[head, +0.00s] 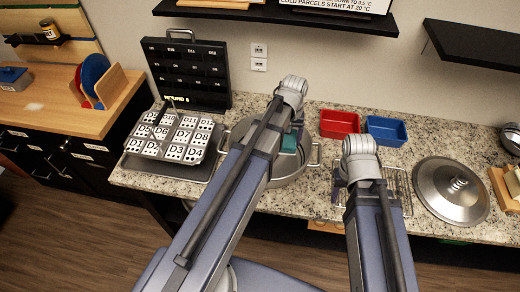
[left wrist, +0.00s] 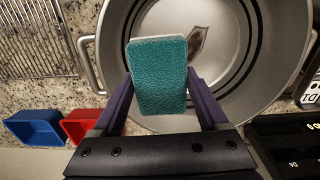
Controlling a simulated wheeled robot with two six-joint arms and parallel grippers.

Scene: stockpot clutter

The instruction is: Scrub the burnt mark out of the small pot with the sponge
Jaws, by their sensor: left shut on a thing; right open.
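The small pot (left wrist: 270,88) is a wide grey metal pot with side handles. It stands on the counter and also shows in the head view (head: 292,178), partly behind my left arm. A brown burnt mark (left wrist: 197,42) is on its inner floor, partly covered by the sponge. The teal sponge (left wrist: 158,78) with a pale far side is between the fingers of my left gripper (left wrist: 162,100), which is shut on it over the pot. I cannot tell whether the sponge touches the pot floor. My right gripper (head: 345,187) is open above the wire rack, largely hidden by its arm.
A red tray (head: 339,124) and a blue tray (head: 386,131) stand behind the wire rack (head: 398,180). A round metal lid (head: 451,190) lies at right.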

